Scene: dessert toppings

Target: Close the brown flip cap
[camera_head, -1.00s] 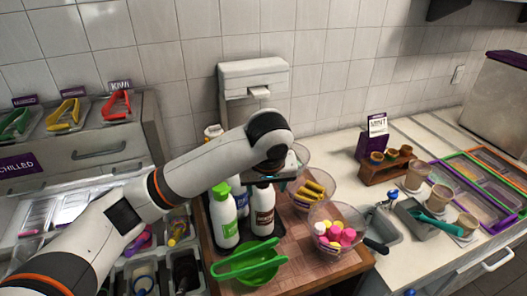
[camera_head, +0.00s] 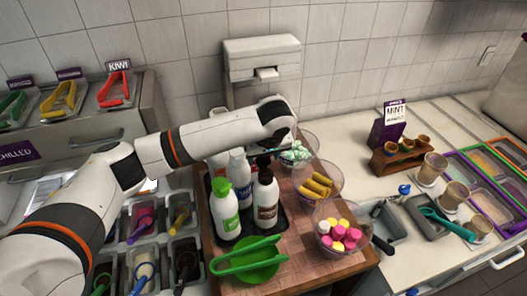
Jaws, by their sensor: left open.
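A white bottle with a brown label (camera_head: 265,203) stands upright on the dark tray on the wooden board. Its brown flip cap (camera_head: 263,163) is dark and small, and I cannot tell whether the lid is up or down. My left gripper (camera_head: 287,148) is open, behind and slightly right of this cap, and mostly hidden by my own wrist. It appears apart from the bottle. A white bottle with a green cap (camera_head: 224,209) stands to its left, and another white bottle (camera_head: 239,176) stands behind them. My right gripper is not in view.
Glass bowls of pink and yellow sweets (camera_head: 341,236) and yellow sticks (camera_head: 315,186) stand to the right. A white dispenser (camera_head: 262,60) rises behind. Utensil bins (camera_head: 145,265) are at left.

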